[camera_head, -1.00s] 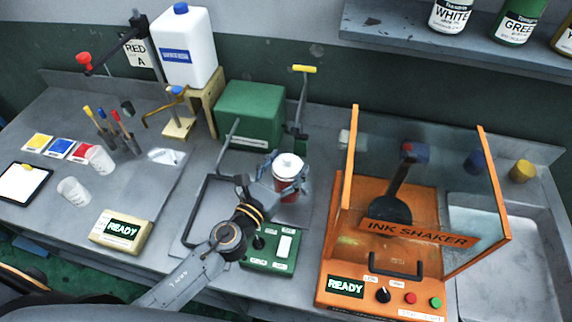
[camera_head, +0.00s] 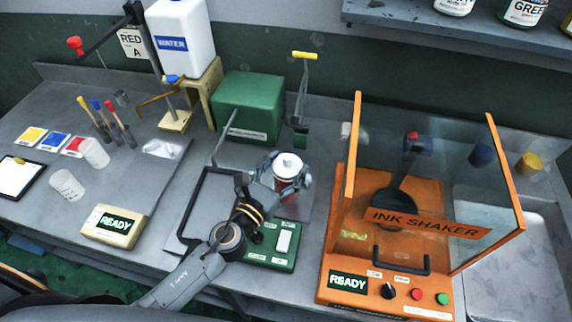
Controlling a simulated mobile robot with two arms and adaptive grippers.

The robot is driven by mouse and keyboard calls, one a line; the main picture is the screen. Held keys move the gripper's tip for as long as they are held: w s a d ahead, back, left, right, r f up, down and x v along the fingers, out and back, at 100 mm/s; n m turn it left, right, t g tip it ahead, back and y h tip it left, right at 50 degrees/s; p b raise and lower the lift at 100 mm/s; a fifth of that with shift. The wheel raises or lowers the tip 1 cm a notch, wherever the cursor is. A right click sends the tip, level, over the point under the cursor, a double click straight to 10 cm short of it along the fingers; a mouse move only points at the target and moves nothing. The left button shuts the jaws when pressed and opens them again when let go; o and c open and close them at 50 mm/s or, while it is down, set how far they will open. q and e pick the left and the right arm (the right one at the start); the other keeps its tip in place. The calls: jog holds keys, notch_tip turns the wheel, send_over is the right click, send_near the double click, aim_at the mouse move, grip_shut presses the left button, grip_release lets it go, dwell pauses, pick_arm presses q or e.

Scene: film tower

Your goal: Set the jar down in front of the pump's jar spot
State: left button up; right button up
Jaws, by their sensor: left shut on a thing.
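My left gripper (camera_head: 286,182) is shut around a jar (camera_head: 288,166) with a white lid and a reddish body. The jar is upright, in front of the green pump housing (camera_head: 250,105) and behind the green control panel (camera_head: 272,246). The gripper fingers hide part of the jar's sides. I cannot tell whether its base touches the surface. A thin post with a yellow handle (camera_head: 305,56) stands behind the jar, to the right of the green housing. My right gripper is not in view.
The orange ink shaker (camera_head: 392,215) with clear walls stands close on the right. A dark frame (camera_head: 183,215) lies left of the jar. A cream READY box (camera_head: 115,222), cups and brushes are further left. A white water jug (camera_head: 180,42) stands behind.

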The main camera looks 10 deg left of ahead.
pick_arm(q)
jog(key=shift+f+b, duration=0.4)
jog(key=o, duration=1.9)
jog(key=shift+s, duration=0.2)
jog(key=v, duration=1.1)
jog(key=shift+s+a, duration=0.15)
jog(key=shift+s, duration=0.1)
